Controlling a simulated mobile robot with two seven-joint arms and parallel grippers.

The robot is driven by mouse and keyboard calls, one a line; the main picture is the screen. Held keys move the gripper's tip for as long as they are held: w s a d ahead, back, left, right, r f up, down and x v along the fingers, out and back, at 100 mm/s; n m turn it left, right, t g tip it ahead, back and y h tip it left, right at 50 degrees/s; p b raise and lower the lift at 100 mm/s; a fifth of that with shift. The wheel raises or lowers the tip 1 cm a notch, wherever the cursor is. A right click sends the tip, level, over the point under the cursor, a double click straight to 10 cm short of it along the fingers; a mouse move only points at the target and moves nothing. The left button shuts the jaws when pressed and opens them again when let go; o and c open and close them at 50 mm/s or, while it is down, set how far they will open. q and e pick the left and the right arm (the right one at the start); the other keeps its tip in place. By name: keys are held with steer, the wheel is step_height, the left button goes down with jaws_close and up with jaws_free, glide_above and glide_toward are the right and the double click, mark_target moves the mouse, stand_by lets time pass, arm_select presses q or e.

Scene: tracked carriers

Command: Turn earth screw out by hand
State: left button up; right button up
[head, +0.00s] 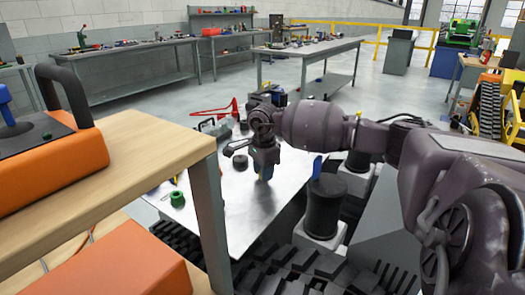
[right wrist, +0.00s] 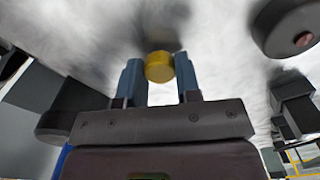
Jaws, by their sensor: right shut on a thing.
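My right gripper (head: 265,175) points down over the pale metal table top (head: 238,205) in the head view. In the right wrist view my right gripper (right wrist: 159,74) has its two blue fingers on either side of a small yellow round piece (right wrist: 159,66), and it is shut on it. This piece looks like the head of the earth screw; its thread is not visible. In the head view the fingers and wrist mostly hide it. My left gripper is not in view.
A dark round part (head: 240,161) and a green part (head: 177,200) lie on the table top. A wooden shelf (head: 130,165) with orange cases stands close at the left. A black cylinder (head: 325,205) stands right of the gripper. A dark disc (right wrist: 287,25) shows in the right wrist view.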

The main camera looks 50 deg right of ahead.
steer(key=shift+f+n, duration=0.2)
steer(key=shift+n, duration=0.4)
steer(key=n+b, duration=0.1)
steer(key=n, duration=0.4)
steer(key=shift+b, duration=0.35)
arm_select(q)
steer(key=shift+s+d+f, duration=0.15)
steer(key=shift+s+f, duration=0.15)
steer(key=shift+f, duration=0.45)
arm_select(e)
steer(key=shift+r+n, duration=0.1)
steer(key=shift+n, duration=1.3)
